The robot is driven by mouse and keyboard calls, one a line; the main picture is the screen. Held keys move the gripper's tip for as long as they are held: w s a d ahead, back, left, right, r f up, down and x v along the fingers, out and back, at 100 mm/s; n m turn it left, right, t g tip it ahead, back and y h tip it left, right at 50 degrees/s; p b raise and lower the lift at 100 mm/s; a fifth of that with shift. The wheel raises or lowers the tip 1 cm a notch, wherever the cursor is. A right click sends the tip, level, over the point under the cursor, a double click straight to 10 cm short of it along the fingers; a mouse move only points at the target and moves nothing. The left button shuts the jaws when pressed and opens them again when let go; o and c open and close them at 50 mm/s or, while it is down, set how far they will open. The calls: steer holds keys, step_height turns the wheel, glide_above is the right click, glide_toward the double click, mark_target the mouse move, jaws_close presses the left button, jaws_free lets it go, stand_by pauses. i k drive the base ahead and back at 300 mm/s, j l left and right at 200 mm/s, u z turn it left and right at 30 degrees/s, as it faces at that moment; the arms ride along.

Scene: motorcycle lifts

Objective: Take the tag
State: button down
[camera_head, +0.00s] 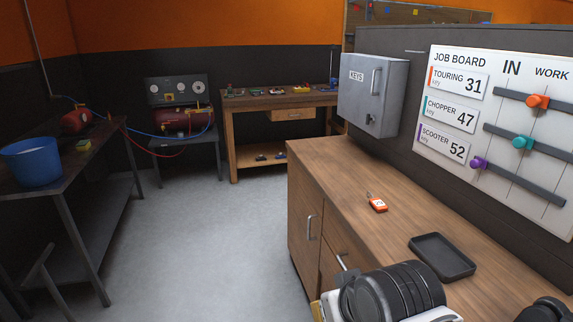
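An orange tag (378,205) with a small white label lies flat on the wooden counter (335,170). A small metal piece sticks out from its upper left end. The print on its label is too small to read. The tag lies behind a shallow black tray (442,257), apart from it. Dark, rounded parts of my own arm show at the bottom edge, in front of the counter. My gripper's fingers do not show, and nothing is seen touching the tag.
A grey key cabinet (373,93) hangs shut on the wall above the counter. A job board (497,130) with coloured sliders is on the right. A workbench (280,100) stands at the back, and a table with a blue bucket (31,162) at left. The grey floor between is clear.

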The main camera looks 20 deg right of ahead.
mark_target(378, 204)
steer(key=i+z, duration=0.2)
steer(key=i, duration=0.2)
steer(key=i+j+z, duration=0.2)
steer(key=i, duration=0.25)
steer(key=i+j+z, duration=0.15)
steer(key=i, duration=0.25)
steer(key=i+j+z, duration=0.2)
steer(key=i, duration=0.2)
